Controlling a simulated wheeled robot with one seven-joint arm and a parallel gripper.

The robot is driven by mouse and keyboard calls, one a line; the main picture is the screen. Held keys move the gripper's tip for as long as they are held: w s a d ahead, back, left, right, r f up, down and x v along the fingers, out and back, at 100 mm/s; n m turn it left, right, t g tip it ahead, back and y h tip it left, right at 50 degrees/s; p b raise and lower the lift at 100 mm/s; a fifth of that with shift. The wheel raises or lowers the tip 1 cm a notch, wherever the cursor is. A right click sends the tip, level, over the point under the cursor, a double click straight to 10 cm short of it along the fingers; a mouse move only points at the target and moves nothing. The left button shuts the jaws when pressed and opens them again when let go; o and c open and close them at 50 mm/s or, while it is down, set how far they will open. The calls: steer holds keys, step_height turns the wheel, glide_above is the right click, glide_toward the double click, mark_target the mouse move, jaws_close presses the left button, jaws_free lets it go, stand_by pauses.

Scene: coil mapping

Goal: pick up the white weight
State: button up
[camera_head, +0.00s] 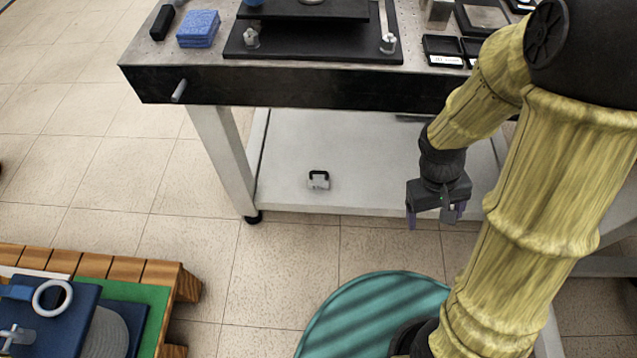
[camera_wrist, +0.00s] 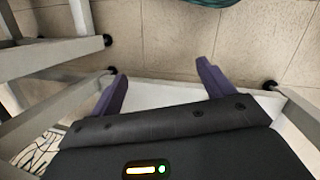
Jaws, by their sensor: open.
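A small whitish-grey weight with a black handle (camera_head: 318,181) stands on the white lower shelf (camera_head: 365,150) under the table, near the shelf's front edge. My gripper (camera_head: 433,216) is to the right of the weight, near the shelf's front edge, with its purple fingers pointing down. A clear gap lies between the gripper and the weight. The wrist view shows the two purple fingers (camera_wrist: 160,85) spread apart with nothing between them. The weight does not show in the wrist view.
The dark-edged tabletop (camera_head: 260,85) overhangs the shelf and carries a blue sponge (camera_head: 198,28), black plates and small boxes. A wooden bench (camera_head: 150,272) with blue parts stands at lower left. A white table leg (camera_head: 222,160) stands left of the weight. Tiled floor lies in front.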

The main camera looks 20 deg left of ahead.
steer(key=w+a+f+n+t+h+b, duration=0.3)
steer(key=w+a+f+n+t+h, duration=0.15)
steer(key=f+n, duration=0.4)
steer(key=w+a+f+n+t+h+b, duration=0.3)
steer(key=f+n+t+h, duration=0.2)
steer(key=f+n, duration=0.35)
steer(key=s+a+f+n+t+y+b, duration=0.1)
steer(key=a+f+n+t+y, duration=0.3)
steer(key=a+f+n+y, duration=0.3)
steer(key=s+a+f+n+t+y+b, duration=0.2)
steer(key=a+f+n+t+y, duration=0.3)
steer(key=a, duration=0.8)
step_height(320, 180, down, 3)
steer(key=n+y, duration=0.4)
steer(key=shift+n+y, duration=0.3)
steer(key=shift+y, duration=0.05)
steer(key=shift+w+b, duration=0.1)
steer(key=shift+b, duration=0.2)
steer(key=b, duration=0.7)
glide_toward(319, 178)
steer(key=w, duration=0.1)
steer(key=w+r, duration=0.1)
steer(key=w+a, duration=0.1)
steer(key=shift+w+r, duration=0.15)
steer(key=shift+r, duration=0.25)
steer(key=shift+w+a+r, duration=0.15)
steer(key=shift+w+r, duration=0.05)
steer(key=shift+w, duration=0.3)
